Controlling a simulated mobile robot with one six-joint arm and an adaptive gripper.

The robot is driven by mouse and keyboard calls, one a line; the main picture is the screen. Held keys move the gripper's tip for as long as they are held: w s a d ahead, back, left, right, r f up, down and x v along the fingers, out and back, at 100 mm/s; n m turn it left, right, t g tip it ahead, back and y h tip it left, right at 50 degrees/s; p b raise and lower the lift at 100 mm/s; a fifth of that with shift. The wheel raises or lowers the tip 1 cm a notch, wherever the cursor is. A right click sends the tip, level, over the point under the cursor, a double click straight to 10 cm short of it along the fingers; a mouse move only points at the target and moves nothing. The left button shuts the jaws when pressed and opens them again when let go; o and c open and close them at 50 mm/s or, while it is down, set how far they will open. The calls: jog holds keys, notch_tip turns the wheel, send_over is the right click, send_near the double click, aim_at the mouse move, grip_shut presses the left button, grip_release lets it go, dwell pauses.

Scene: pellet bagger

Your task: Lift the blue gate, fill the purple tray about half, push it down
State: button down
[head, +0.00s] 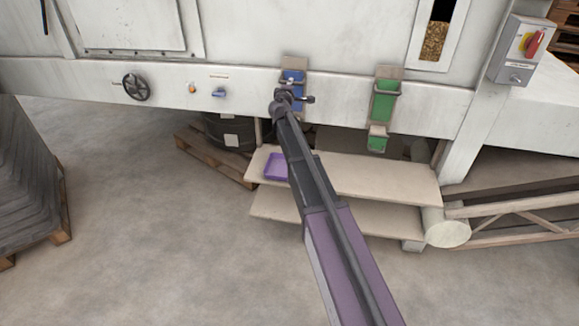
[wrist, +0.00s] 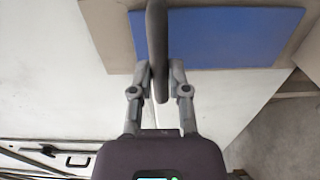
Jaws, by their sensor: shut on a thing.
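The blue gate (head: 292,76) is a flat blue plate in a beige frame on the front of the white machine. It also fills the top of the wrist view (wrist: 235,35). My gripper (head: 286,97) is at the gate, and in the wrist view its two fingers (wrist: 160,78) are closed around the gate's dark handle bar (wrist: 156,25). My arm hides what is just below the gate. The purple tray (head: 274,167) sits on the upper beige shelf below, its right side covered by my arm. I cannot see pellets in it.
A green gate (head: 384,102) is to the right. A window (head: 434,42) shows brown pellets. The upper shelf (head: 392,178) is bare to the right of my arm. A handwheel (head: 136,87) and a switch box (head: 522,50) flank the gates. The floor at left front is clear.

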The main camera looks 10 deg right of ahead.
jog(key=shift+r, duration=0.1)
jog(key=shift+r+p, duration=2.25)
jog(key=shift+p, duration=0.05)
dwell(5.6)
